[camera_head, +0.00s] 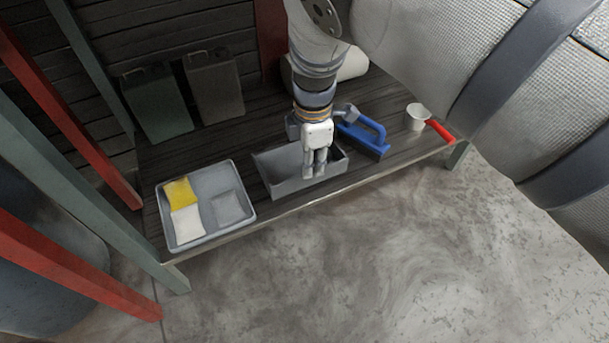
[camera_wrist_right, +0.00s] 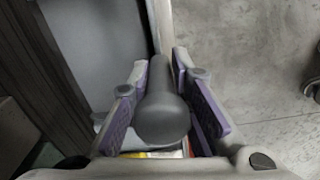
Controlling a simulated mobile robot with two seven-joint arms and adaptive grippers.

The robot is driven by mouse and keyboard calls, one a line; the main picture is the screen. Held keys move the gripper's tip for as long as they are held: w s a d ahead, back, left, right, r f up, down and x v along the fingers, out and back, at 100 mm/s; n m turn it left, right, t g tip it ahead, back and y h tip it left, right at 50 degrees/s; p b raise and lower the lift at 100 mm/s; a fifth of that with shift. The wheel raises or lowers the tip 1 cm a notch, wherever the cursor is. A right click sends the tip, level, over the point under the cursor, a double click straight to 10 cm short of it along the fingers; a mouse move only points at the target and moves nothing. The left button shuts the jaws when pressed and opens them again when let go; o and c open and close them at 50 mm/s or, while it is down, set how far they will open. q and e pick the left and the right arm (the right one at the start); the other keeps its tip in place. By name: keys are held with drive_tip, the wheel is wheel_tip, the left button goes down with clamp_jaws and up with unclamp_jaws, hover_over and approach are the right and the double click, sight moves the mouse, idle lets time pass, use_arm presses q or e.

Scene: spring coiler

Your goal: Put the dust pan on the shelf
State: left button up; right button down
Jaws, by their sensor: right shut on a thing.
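The grey dust pan (camera_head: 275,165) is at the front edge of the dark slatted shelf (camera_head: 210,145) in the head view, with its tray facing up. I cannot tell whether it rests on the shelf or is held just over it. My right gripper (camera_head: 315,170) comes down from above at the pan's right part. In the right wrist view its purple-padded fingers (camera_wrist_right: 160,105) are on either side of the pan's dark grey rounded handle (camera_wrist_right: 160,118), shut on it. The pan's broad grey body (camera_wrist_right: 95,45) shows beyond. My left gripper is not in view.
A grey tray (camera_head: 240,170) with yellow, white and grey pads stands left of the pan. Two canisters (camera_head: 157,102) stand behind. Red and green posts rise at left.

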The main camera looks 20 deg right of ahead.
drive_tip(key=shift+w+a+f, duration=0.15)
drive_tip(key=shift+a+f, duration=0.1)
drive_tip(key=shift+f, duration=0.1)
drive_tip(key=f+b, duration=0.2)
drive_tip(key=f, duration=0.1)
drive_tip(key=shift+a+f, duration=0.2)
drive_tip(key=shift+r, duration=0.1)
drive_tip(key=c, duration=1.5)
unclamp_jaws()
